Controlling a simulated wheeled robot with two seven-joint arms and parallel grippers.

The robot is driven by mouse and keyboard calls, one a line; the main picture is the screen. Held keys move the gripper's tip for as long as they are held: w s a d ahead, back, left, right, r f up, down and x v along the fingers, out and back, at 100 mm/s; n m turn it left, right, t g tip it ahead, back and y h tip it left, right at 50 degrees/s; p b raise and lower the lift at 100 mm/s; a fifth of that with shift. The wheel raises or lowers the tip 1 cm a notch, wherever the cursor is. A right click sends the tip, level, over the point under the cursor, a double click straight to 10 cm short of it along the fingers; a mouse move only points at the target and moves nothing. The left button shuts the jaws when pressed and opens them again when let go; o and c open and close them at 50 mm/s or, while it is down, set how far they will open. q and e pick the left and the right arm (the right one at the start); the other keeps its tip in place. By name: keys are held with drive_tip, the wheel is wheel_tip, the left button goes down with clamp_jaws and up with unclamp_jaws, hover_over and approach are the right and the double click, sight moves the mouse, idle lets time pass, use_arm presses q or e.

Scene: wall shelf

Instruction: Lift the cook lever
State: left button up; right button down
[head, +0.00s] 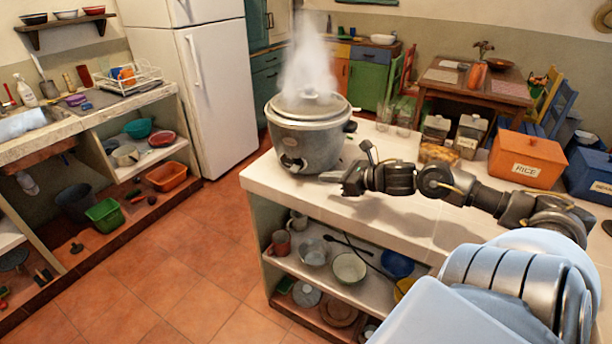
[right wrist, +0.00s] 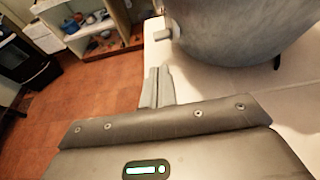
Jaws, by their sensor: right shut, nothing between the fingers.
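The grey rice cooker (head: 318,148) stands on the near left end of the white counter, with steam rising from its lid. Its cook lever (head: 292,163) is on the front panel, low on the body. My right gripper (head: 328,177) is low over the counter, just right of and below the lever. Its fingers (right wrist: 158,72) are shut and empty, with a gap between their tips and the lever. My left gripper is out of view.
The counter top (head: 400,215) is clear in front of my right arm. Glass jars (head: 436,128) and an orange RICE box (head: 528,157) stand behind the arm. Shelves with bowls (head: 349,268) and cups lie under the counter. Open floor (head: 200,260) is to the left.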

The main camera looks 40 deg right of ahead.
sight(293, 169)
drive_tip(key=shift+w+a+f, duration=0.1)
drive_tip(key=shift+w+f, duration=0.05)
drive_tip(key=shift+w, duration=0.4)
drive_tip(key=x, duration=0.7)
drive_tip(key=shift+w+p, duration=0.15)
drive_tip(key=shift+p, duration=0.25)
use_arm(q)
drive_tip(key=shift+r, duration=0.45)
use_arm(e)
drive_tip(key=shift+w+a+f, duration=0.2)
drive_tip(key=shift+w+f, duration=0.15)
drive_tip(key=shift+w, duration=0.25)
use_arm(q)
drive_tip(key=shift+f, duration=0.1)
use_arm(e)
drive_tip(key=shift+d+r, duration=0.1)
drive_tip(key=shift+r, duration=1.2)
